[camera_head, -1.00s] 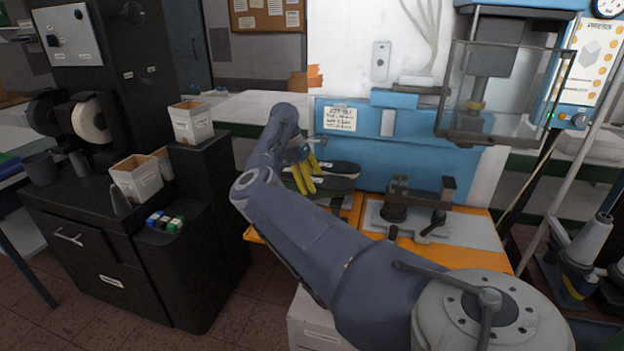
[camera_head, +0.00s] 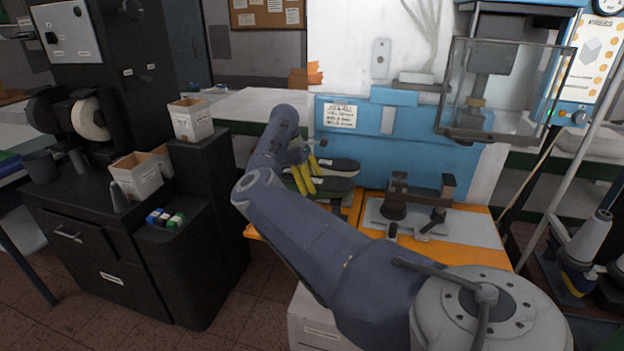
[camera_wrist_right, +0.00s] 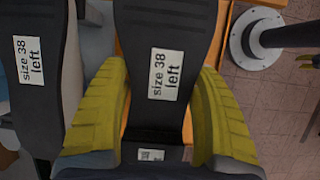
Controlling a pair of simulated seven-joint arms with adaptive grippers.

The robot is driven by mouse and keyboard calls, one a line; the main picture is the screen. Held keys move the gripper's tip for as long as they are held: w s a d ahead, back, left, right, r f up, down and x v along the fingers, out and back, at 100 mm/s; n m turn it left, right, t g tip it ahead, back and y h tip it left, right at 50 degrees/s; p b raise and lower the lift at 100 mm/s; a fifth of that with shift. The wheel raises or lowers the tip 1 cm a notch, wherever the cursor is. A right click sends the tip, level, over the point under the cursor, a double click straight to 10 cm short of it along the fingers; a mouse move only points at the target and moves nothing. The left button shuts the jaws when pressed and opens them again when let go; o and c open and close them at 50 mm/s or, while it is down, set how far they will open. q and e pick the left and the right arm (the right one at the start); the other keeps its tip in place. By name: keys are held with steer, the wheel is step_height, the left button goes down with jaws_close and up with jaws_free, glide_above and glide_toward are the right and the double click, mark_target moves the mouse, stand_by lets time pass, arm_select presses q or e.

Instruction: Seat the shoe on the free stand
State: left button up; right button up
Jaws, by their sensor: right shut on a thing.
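A dark shoe (camera_wrist_right: 158,35) with a white "size 38 left" label lies between the yellow fingers of my right gripper (camera_wrist_right: 160,120) in the right wrist view. In the head view my right gripper (camera_head: 303,177) is shut on this near shoe (camera_head: 335,185). A second dark shoe (camera_head: 335,167), also labelled "size 38 left", lies beside it; in the wrist view it is at the left (camera_wrist_right: 30,70). A dark support shows partly under the near shoe; whether the shoe touches it is hidden. My left gripper is out of view.
A dark metal clamp fixture (camera_head: 415,200) stands on a grey plate right of the shoes on the orange bench (camera_head: 475,258). A blue press housing (camera_head: 385,150) rises behind. A black cabinet with white boxes (camera_head: 135,175) stands at left. A round-based post (camera_wrist_right: 262,38) is right of the held shoe.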

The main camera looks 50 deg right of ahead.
steer(key=shift+f, duration=0.1)
stand_by(0.6)
steer(key=o, duration=1.6)
steer(key=shift+f, duration=0.1)
steer(key=shift+o, duration=0.2)
steer(key=v, duration=1.2)
